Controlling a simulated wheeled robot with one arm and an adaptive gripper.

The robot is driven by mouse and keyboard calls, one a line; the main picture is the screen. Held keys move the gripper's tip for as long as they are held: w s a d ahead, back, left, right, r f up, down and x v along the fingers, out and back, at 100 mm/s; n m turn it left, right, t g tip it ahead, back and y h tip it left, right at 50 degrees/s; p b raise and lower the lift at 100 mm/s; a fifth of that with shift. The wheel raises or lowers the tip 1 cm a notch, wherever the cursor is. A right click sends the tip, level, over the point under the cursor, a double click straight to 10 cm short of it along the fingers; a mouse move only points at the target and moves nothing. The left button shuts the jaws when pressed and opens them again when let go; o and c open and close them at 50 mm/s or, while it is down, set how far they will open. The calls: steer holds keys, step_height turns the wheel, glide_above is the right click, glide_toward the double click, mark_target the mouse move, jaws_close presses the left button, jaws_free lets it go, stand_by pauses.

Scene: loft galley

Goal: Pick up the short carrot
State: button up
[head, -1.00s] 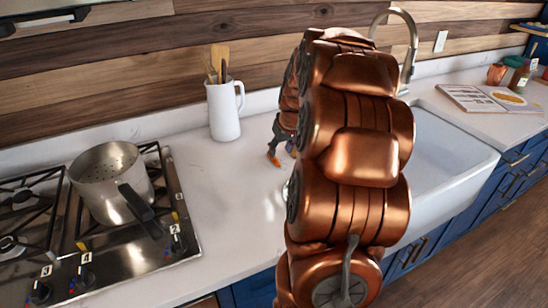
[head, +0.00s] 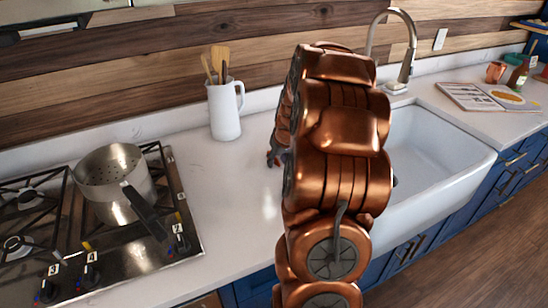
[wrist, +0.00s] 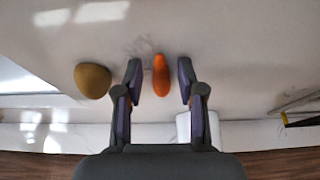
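The short carrot (wrist: 161,76) is orange and lies on the white counter in the wrist view, its long side running up and down the picture. My gripper (wrist: 159,79) is open, with one finger on each side of the carrot and a visible gap on both sides. I cannot tell how high the fingertips are above the counter. In the head view my gripper (head: 274,157) shows only in part at the left of my copper arm, and the carrot is hidden there.
A yellow-brown rounded item (wrist: 92,80) lies left of the gripper in the wrist view. In the head view a white pitcher with utensils (head: 224,112) stands behind, a stove with a steel pot (head: 112,170) is left, and a white sink (head: 430,150) is right.

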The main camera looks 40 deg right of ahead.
jaws_close()
